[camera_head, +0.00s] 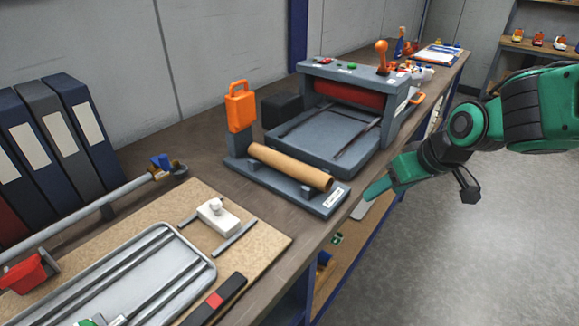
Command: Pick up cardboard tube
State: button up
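The cardboard tube (290,167) is a plain brown cylinder. It lies on its side on a dark grey base plate (326,203) on the workbench, in front of the large grey press. Its right end faces the bench's front edge. My gripper (372,192) is at the end of the green arm, to the right of the tube and apart from it in the picture, by the bench edge. Its fingers are not clear enough to tell whether they are open or shut.
A grey press (335,127) with a red roller stands behind the tube. An orange-handled tool (240,107) rises at the tube's left end. A metal tray (150,280), a white block (217,217) and binders (75,125) are at left. Open floor (470,250) lies right of the bench.

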aim_at(303, 165)
jog(key=w+a+n+y, duration=0.2)
jog(key=a, duration=0.2)
jog(key=w+a+n+t+y, duration=0.1)
jog(key=w+a+n+y, duration=0.1)
jog(key=a, duration=0.3)
jog(key=w+a+n+t+y, duration=0.1)
jog(key=w+a+n+y, duration=0.1)
jog(key=w+a, duration=0.2)
jog(key=shift+w+a+f, duration=0.15)
jog(key=shift+w+a, duration=0.1)
jog(key=shift+a, duration=0.4)
jog(key=shift+w+a+y, duration=0.4)
jog(key=shift+a, duration=0.15)
jog(key=x, duration=0.5)
jog(key=shift+w+r, duration=0.1)
jog(key=shift+r, duration=0.1)
jog(key=shift+r+x, duration=0.15)
jog(key=shift+x, duration=1.2)
jog(key=shift+r+x, duration=0.15)
jog(key=shift+x, duration=1.25)
jog(key=shift+w+a+r, duration=0.1)
jog(key=c, duration=1.2)
